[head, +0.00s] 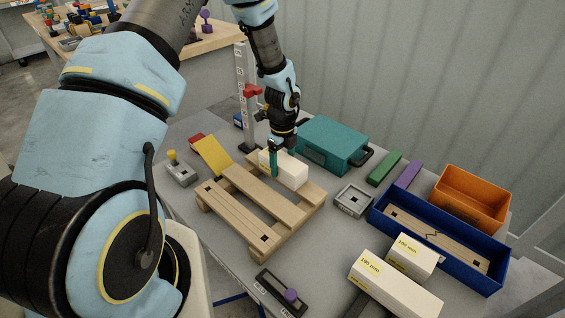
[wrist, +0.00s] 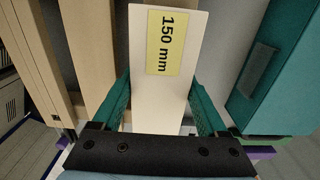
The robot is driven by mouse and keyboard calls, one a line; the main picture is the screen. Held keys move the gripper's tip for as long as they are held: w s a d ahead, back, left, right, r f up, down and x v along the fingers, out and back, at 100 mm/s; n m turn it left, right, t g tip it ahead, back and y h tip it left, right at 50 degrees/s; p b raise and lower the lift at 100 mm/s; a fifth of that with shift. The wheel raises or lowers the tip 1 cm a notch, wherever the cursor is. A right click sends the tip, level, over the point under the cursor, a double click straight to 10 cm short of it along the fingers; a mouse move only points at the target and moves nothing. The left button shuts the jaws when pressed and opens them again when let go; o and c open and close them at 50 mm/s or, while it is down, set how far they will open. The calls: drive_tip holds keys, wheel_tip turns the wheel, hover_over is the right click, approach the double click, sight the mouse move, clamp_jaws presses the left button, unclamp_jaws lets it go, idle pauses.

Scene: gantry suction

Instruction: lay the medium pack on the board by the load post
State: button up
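The medium pack (head: 292,174) is a white block, and its yellow label reads 150 mm in the wrist view (wrist: 167,85). It is at the far board (head: 312,193) of a wooden pallet; I cannot tell whether it rests on it or hangs just above. My gripper (head: 281,162) points down over the pack, with a teal finger against each long side, as the wrist view also shows (wrist: 160,90). The load post (head: 240,75) is grey with a scale and a red pointer, standing behind the pallet, left of my gripper.
A teal case (head: 333,144) stands close behind the pack. A yellow plate (head: 212,157) leans at the pallet's left. Two other white packs (head: 393,285) (head: 412,256), a blue tray (head: 440,262) and an orange bin (head: 472,196) lie to the right. A slider (head: 279,291) is in front.

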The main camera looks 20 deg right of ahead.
sight(281, 159)
drive_tip(key=o, duration=0.4)
drive_tip(key=shift+c, duration=0.2)
wheel_tip(281, 159, up, 11)
drive_tip(key=shift+f, duration=0.1)
idle(0.5)
drive_tip(key=shift+a, duration=0.15)
drive_tip(key=a+r+n+p, duration=0.5)
drive_tip(key=a+r+n, duration=0.85)
drive_tip(key=a, duration=0.25)
drive_tip(key=s+a+r+n+p, duration=0.2)
drive_tip(key=s+a+r+n, duration=0.1)
drive_tip(key=a+n, duration=0.3)
drive_tip(key=s+a+r+n+t+p, duration=0.1)
drive_tip(key=s+a+r+n, duration=0.3)
drive_tip(key=n, duration=0.6)
drive_tip(key=shift+s+a+r+t+p, duration=0.3)
drive_tip(key=shift+a+r+p, duration=0.15)
drive_tip(key=shift+a, duration=0.8)
